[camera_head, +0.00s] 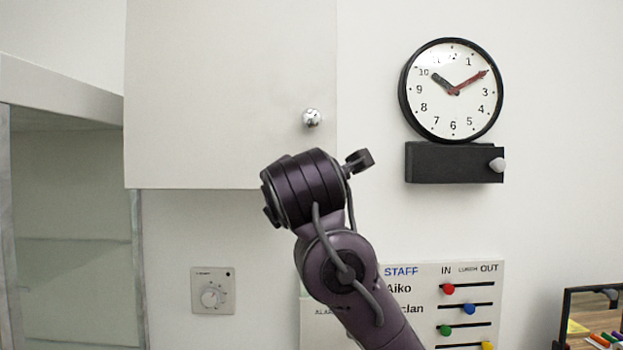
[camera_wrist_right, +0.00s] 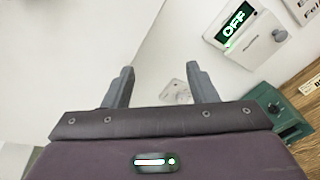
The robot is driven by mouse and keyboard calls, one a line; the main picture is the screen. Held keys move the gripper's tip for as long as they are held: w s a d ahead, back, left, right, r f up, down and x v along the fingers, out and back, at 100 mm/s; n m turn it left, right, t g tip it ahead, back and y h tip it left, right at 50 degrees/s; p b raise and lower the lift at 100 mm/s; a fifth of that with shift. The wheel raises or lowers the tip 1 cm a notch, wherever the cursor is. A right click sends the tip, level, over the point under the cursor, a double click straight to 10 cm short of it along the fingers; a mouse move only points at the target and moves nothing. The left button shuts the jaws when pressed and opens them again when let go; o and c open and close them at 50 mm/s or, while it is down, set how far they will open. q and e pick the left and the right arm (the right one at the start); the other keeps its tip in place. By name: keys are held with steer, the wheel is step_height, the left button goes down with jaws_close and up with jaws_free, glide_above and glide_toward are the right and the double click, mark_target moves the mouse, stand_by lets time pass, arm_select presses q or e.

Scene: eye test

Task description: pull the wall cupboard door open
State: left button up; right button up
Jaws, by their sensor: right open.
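The white wall cupboard door (camera_head: 220,90) is in the upper left middle of the head view and looks shut. Its round silvery knob (camera_head: 312,117) is near the door's lower right corner. My right arm comes up from below, and its wrist is just below the knob in the picture. The knob cannot be made out there. My left gripper is in neither view.
A clock (camera_head: 451,90) above a black box (camera_head: 440,163) hangs to the right. A dial plate (camera_head: 212,291) and a staff board (camera_head: 465,272) are lower on the wall. Open shelving (camera_head: 72,240) stands at left. A green box (camera_wrist_right: 272,108) shows in the wrist view.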

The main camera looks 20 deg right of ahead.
mark_target(311, 118)
steer(key=s+r+n+t+h, duration=0.2)
steer(key=s+r, duration=0.5)
steer(key=r, duration=0.6)
steer(key=p+x, duration=0.1)
steer(key=x, duration=0.1)
steer(key=p+x, duration=0.1)
steer(key=x, duration=0.1)
steer(key=r+p+x, duration=0.1)
steer(key=x, duration=0.1)
steer(key=shift+w+d, duration=0.1)
steer(key=shift+d, duration=0.3)
steer(key=shift+w+d+f+p, duration=0.1)
steer(key=shift+w+d+p, duration=0.15)
steer(key=shift+w, duration=0.3)
steer(key=shift+a, duration=0.1)
jaws_close()
